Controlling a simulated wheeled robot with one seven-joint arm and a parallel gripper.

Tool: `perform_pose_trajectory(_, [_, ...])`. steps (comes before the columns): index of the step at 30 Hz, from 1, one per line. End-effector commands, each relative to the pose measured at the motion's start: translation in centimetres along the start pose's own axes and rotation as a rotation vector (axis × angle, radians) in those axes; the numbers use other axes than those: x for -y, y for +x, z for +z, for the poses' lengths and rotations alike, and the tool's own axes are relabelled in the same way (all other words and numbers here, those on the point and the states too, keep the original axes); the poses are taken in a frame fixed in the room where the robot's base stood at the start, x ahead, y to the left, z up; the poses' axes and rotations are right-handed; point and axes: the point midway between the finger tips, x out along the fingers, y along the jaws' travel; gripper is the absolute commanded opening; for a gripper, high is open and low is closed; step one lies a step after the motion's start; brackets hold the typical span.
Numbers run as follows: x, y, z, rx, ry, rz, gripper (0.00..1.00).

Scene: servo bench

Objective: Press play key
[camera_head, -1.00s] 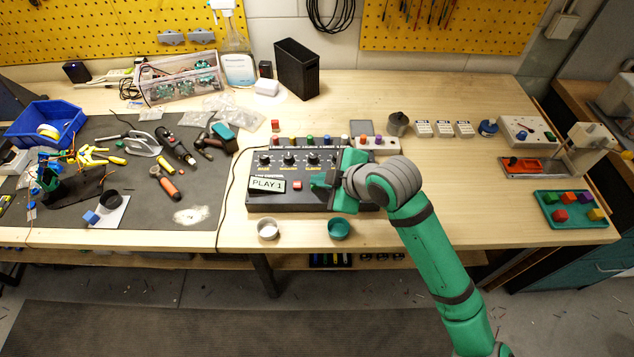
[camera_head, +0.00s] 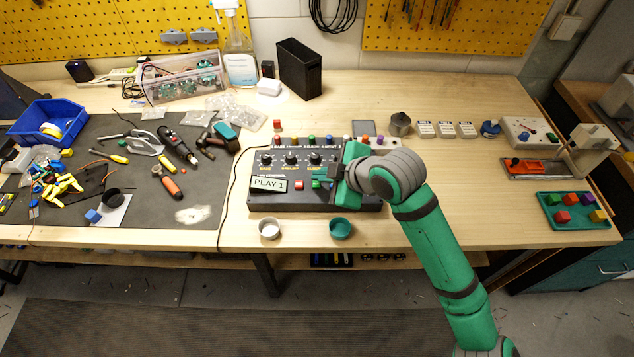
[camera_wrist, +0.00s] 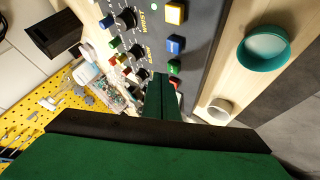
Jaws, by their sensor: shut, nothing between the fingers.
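The black control box (camera_head: 262,203) stands on the bench, with knobs and a display (camera_head: 269,185) reading "PLAY 1". A red key (camera_head: 299,184) and a green key (camera_head: 316,184) show beside the display. In the wrist view, the yellow key (camera_wrist: 174,13), blue key (camera_wrist: 175,44) and green key (camera_wrist: 173,67) form a row; the red key is mostly hidden by my fingers. Key labels are not readable. My gripper (camera_head: 331,186) is shut and empty over the box, just right of the green key. It also shows in the wrist view (camera_wrist: 162,80). Contact with a key cannot be told.
A white cup (camera_head: 269,229) and a teal cup (camera_head: 341,229) stand in front of the box. Coloured pegs line its back. A black bin (camera_head: 299,68) stands behind. Tools lie on the dark mat (camera_head: 150,222) at left.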

Motion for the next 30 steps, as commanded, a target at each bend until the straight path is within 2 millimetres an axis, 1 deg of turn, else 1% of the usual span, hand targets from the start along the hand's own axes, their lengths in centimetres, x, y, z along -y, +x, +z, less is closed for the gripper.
perform_pose_trajectory(5, [-0.2,-0.2,-0.3,-0.001,-0.003,0.000,0.00])
perform_pose_trajectory(21, [-2.3,-3.0,-2.8,-0.004,-0.007,-0.004,0.00])
perform_pose_trajectory(30, [-2.5,-3.5,-2.6,-0.001,-0.001,0.000,0.00])
